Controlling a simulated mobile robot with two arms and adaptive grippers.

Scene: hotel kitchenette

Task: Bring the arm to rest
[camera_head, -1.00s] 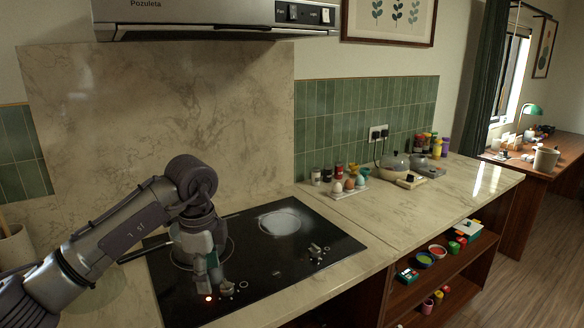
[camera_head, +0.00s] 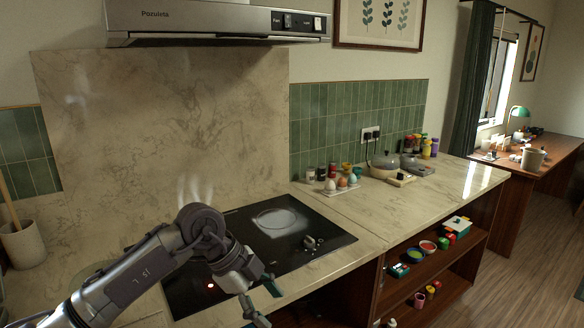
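My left arm comes in from the lower left and reaches across the black cooktop (camera_head: 325,240). Its gripper (camera_head: 268,304) hangs at the cooktop's front edge, with its fingers apart and nothing seen between them. A red light (camera_head: 211,286) glows on the cooktop just left of the gripper. The rear right burner (camera_head: 280,220) is bare, and dark knobs (camera_head: 312,243) sit at the right. My arm hides the left part of the cooktop. Faint white wisps show above the arm's joint. My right gripper is not in view.
A range hood (camera_head: 215,22) hangs above. Egg cups (camera_head: 340,184), jars and a lidded pan (camera_head: 384,165) stand along the back of the counter (camera_head: 400,210). A utensil crock (camera_head: 22,245) is at far left. Open shelves (camera_head: 435,270) hold bowls below. The counter's middle is clear.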

